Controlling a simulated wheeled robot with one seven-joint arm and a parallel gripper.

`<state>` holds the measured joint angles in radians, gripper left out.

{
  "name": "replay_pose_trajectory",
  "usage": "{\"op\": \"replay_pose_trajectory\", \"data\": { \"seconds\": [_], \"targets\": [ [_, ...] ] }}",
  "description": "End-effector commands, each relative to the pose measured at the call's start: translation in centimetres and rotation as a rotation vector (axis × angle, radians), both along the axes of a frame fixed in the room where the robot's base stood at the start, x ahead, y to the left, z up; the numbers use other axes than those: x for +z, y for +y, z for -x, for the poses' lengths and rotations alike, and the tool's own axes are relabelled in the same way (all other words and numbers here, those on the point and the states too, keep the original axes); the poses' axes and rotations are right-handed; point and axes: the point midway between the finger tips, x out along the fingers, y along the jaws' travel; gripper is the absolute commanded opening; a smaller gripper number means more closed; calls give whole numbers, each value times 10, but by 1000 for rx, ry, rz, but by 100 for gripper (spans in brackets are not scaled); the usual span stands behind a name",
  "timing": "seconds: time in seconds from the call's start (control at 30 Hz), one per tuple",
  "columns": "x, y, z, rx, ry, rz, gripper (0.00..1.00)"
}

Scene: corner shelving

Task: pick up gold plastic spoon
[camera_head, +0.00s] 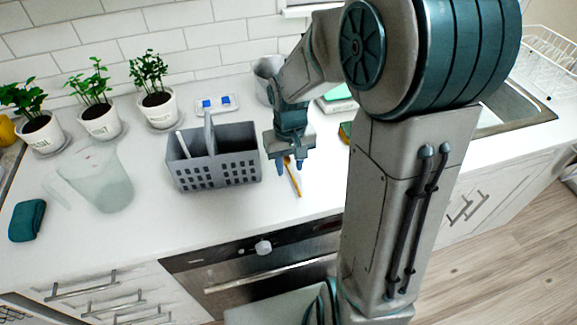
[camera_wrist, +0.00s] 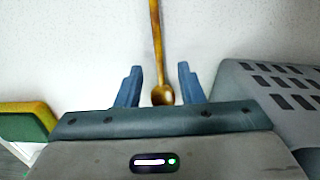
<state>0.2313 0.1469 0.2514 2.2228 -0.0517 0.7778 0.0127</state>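A gold spoon (camera_head: 293,181) lies on the white countertop, just right of a grey caddy. My gripper (camera_head: 292,166) is above the spoon's far end, pointing down. In the wrist view the spoon (camera_wrist: 157,50) runs up the picture, with its bowl between the two blue fingers of my gripper (camera_wrist: 157,88). The fingers are apart, with clear gaps on both sides of the spoon, and hold nothing. How far the fingertips are above the counter is hard to tell.
The grey caddy (camera_head: 238,173) stands close left of my gripper; it also shows at right in the wrist view (camera_wrist: 240,90). A yellow-green sponge (camera_wrist: 28,121) lies on the other side. A clear pitcher (camera_head: 100,180) and potted plants (camera_head: 157,100) stand farther left. The counter's front strip is clear.

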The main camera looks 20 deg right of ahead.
Motion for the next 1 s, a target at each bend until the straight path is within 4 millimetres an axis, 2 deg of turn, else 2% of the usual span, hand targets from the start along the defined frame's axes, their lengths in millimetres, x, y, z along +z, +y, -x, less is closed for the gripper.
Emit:
{"op": "replay_pose_trajectory", "data": {
  "seconds": [0.27, 0.3, 0.4, 0.43, 0.8, 1.0],
  "targets": [
    [-6, 0, 0, 1, -1, 0, 35],
    [-6, 0, 0, 1, -1, 0, 32],
    [-6, 0, 0, 1, -1, 0, 4],
    [-6, 0, 0, 1, -1, 0, 0],
    [-4, 0, 0, 1, -1, 0, 0],
    [10, 0, -1, -1, -4, 1, 0]
  ]
}}
